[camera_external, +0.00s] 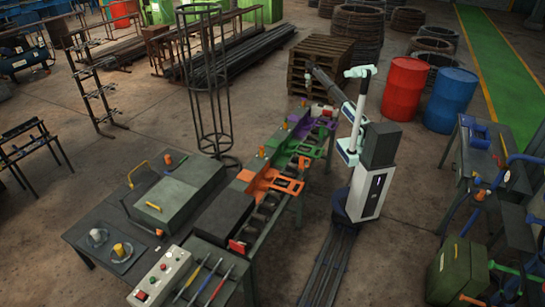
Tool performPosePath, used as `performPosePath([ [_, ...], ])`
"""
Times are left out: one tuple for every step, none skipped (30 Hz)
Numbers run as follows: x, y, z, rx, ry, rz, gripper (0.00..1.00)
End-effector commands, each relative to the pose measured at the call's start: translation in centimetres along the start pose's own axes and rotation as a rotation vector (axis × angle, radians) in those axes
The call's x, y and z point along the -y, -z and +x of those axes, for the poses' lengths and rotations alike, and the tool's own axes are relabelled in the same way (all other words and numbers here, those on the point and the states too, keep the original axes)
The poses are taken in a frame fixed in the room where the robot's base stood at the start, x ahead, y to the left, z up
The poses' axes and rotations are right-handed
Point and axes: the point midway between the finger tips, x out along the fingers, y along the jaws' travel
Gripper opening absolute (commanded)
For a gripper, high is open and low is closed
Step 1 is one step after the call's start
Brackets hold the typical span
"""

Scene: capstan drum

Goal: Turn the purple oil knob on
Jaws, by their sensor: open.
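The purple section (328,123) is at the far end of the long bench line, beyond the green section (308,150) and the orange section (270,182). The purple oil knob is too small to pick out there, and its setting cannot be read. My arm rises from its white column to the right of the bench.
A wooden pallet stack (320,62) stands behind the arm. A red drum (404,86) and a blue drum (451,98) stand to the right. A tall wire cage (207,85) stands left of the bench. A control box (160,279) is at the near end.

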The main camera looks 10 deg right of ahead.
Motion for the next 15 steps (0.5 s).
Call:
performPosePath([
  [1.2,1.1,-1.7,0.004,-0.003,-0.024,0.41],
  [1.8,1.4,-2.2,0.005,-0.005,-0.033,0.41],
  [2.3,1.8,-2.8,0.007,-0.006,-0.042,0.41],
  [2.6,1.9,-3.0,0.008,-0.006,-0.048,0.41],
  [2.9,2.0,-3.2,0.009,-0.006,-0.051,0.41],
  [3.1,2.1,-3.1,0.010,-0.006,-0.054,0.41],
  [3.1,2.1,-3.0,0.011,-0.006,-0.055,0.41],
  [3.2,2.0,-2.8,0.011,-0.006,-0.055,0.41],
  [3.1,2.0,-2.4,0.011,-0.006,-0.055,0.41],
  [3.1,2.0,-2.0,0.012,-0.005,-0.054,0.41],
  [3.1,1.9,-1.7,0.012,-0.005,-0.054,0.41],
  [3.1,1.9,-1.1,0.012,-0.005,-0.054,0.41],
  [3.1,1.9,-0.7,0.012,-0.005,-0.054,0.41],
  [3.1,1.9,-0.2,0.012,-0.005,-0.054,0.41],
  [3.1,1.9,0.6,0.012,-0.005,-0.054,0.41],
])
